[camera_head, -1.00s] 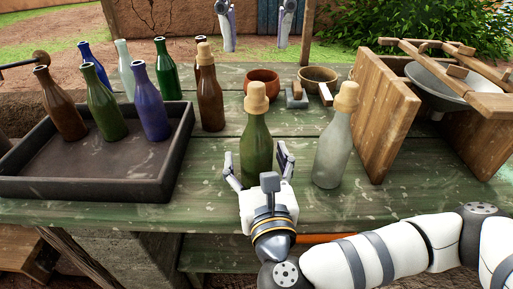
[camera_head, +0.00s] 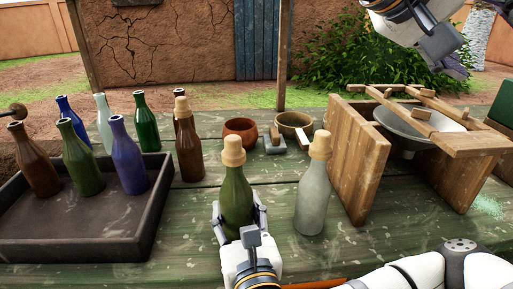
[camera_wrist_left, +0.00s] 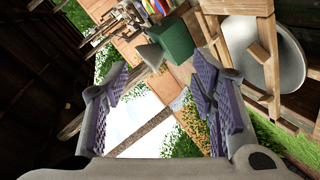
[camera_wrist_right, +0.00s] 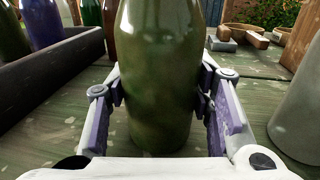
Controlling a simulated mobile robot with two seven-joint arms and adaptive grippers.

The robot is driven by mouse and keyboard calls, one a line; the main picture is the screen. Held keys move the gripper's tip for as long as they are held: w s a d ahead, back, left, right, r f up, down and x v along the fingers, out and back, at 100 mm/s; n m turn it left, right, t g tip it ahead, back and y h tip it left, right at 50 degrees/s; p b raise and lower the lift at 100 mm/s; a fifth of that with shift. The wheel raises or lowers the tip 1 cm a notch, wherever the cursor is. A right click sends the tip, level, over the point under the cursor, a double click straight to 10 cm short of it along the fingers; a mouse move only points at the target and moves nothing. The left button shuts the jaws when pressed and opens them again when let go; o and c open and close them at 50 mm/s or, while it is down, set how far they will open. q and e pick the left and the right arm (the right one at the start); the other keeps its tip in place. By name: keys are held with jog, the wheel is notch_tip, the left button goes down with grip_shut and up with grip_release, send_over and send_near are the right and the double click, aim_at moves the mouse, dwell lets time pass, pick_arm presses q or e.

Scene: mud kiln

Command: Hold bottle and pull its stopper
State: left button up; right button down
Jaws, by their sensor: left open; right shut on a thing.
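A green bottle (camera_head: 237,200) stands upright near the front of the table, with a tan stopper (camera_head: 233,150) in its neck. My right gripper (camera_head: 240,213) is shut around its body from the front. In the right wrist view the green bottle (camera_wrist_right: 160,75) sits between the fingers, its neck and stopper out of frame. My left gripper (camera_head: 456,65) is raised at the upper right of the head view, well away from the bottle. In the left wrist view the left gripper (camera_wrist_left: 160,85) is open and empty.
A frosted stoppered bottle (camera_head: 312,200) stands close right of the green one. A brown stoppered bottle (camera_head: 188,150) stands behind left, beside a dark tray (camera_head: 75,252) of bottles. Bowls (camera_head: 240,131) stand behind. A wooden stand (camera_head: 358,165) with a metal basin is at right.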

pick_arm(q)
jog(key=d+r+n+t+h, duration=0.2)
jog(key=n+t+y, duration=0.7)
jog(key=t+y, duration=0.2)
jog(key=y, duration=1)
send_near(234, 141)
jog(key=x, duration=1.1)
jog(key=shift+w, duration=0.2)
jog(key=shift+c, duration=0.6)
